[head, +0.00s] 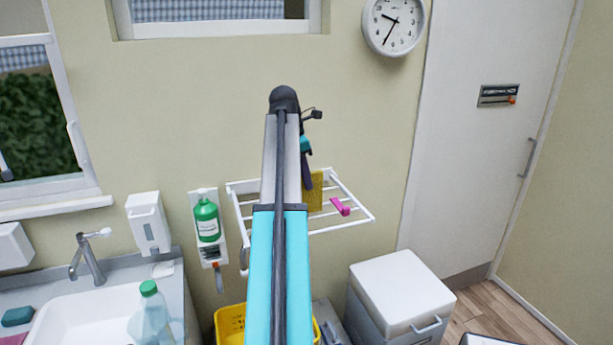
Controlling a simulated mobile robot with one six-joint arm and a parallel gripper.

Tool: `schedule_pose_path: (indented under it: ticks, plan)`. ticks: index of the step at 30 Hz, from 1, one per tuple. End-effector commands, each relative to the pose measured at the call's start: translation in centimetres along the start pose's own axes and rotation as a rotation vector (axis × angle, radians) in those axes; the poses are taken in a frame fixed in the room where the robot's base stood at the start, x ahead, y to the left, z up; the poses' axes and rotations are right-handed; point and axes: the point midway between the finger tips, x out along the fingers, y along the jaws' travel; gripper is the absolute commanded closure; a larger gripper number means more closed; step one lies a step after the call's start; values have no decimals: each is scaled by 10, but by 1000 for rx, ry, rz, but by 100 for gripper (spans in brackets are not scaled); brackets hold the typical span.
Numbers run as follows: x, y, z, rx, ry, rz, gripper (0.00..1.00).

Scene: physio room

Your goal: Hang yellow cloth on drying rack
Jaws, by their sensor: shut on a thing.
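The yellow cloth (315,194) hangs down at the white drying rack (356,208) on the wall, just right of my arm. My gripper (308,185) points down over the rack and is shut on the cloth's upper part. My arm hides the rack's middle left and perhaps part of the cloth. I cannot tell whether the cloth lies over a bar or only hangs in front of the bars.
A pink item (340,206) sits on the rack right of the cloth. A green bottle (207,220) in a wall holder is to its left. Below are a yellow bucket (229,322) and a white-lidded bin (400,290). A sink (95,315) stands at lower left.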

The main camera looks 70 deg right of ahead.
Motion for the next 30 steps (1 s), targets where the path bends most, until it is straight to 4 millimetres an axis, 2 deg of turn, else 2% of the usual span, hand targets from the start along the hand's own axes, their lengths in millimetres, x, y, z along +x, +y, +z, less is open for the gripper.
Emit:
schedule_pose_path:
  ticks: [30]
  plan:
    - [52, -1, -12, 3, 0, -1, 99]
